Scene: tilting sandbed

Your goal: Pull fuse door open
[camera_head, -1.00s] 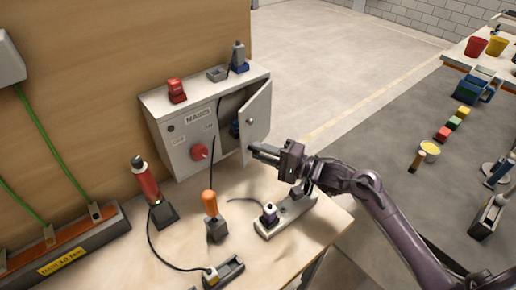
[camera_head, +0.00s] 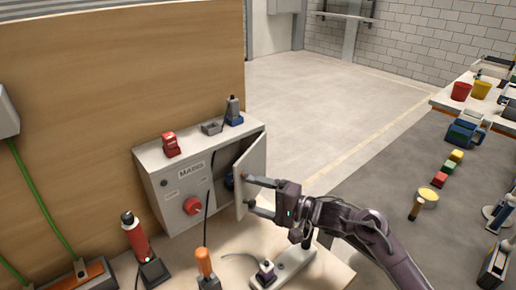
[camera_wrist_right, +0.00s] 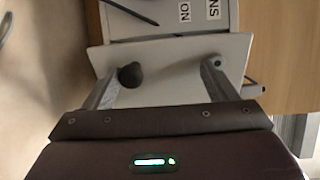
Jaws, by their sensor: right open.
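The grey fuse box (camera_head: 165,205) stands on the workbench, with a red rotary switch (camera_head: 193,206) on its front. Its fuse door (camera_head: 252,160), hinged at the box's right part, stands ajar, with a dark gap behind it. My right gripper (camera_head: 252,195) is open at the door's outer face, one finger above the other. In the right wrist view the door (camera_wrist_right: 165,75) spans behind the open fingers of the right gripper (camera_wrist_right: 160,70). A dark round knob (camera_wrist_right: 131,75) sits between them, close to the left finger; I cannot tell whether they touch. My left gripper is not in view.
A red-handled tool (camera_head: 135,235), an orange-handled tool (camera_head: 204,265) and a grey fixture (camera_head: 283,268) stand on the bench in front of the box. Small items sit on the box top. Open floor (camera_head: 310,110) lies behind and to the right.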

